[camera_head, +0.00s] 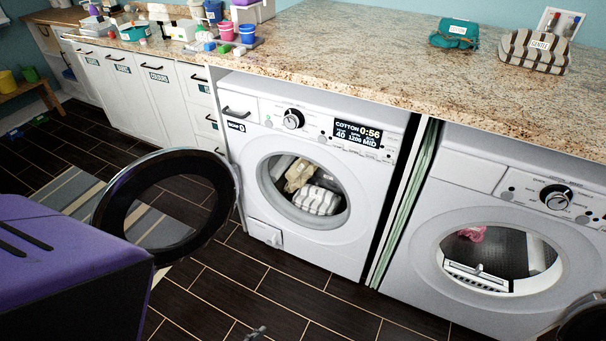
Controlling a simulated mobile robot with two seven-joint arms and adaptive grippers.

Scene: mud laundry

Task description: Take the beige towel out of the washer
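The beige towel (298,175) lies bunched inside the drum of the left washer (237,187), towards the upper left of its opening. A grey-and-white striped cloth (318,201) lies below and to the right of it, and paler cloth shows at its left. The round washer door (218,226) stands open, swung out to the left. A small grey part (256,333) at the bottom edge looks like the tip of my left gripper, too cut off to show its fingers' state. It is well below the drum opening and apart from the towel. My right gripper is not in view.
A second machine (405,250) at right has a pink cloth (471,234) inside; a dark rounded shape (583,322) fills the lower right corner. A purple-topped box shape (65,245) blocks the lower left. The granite counter (400,65) overhangs both machines. Dark floor is clear before the washer.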

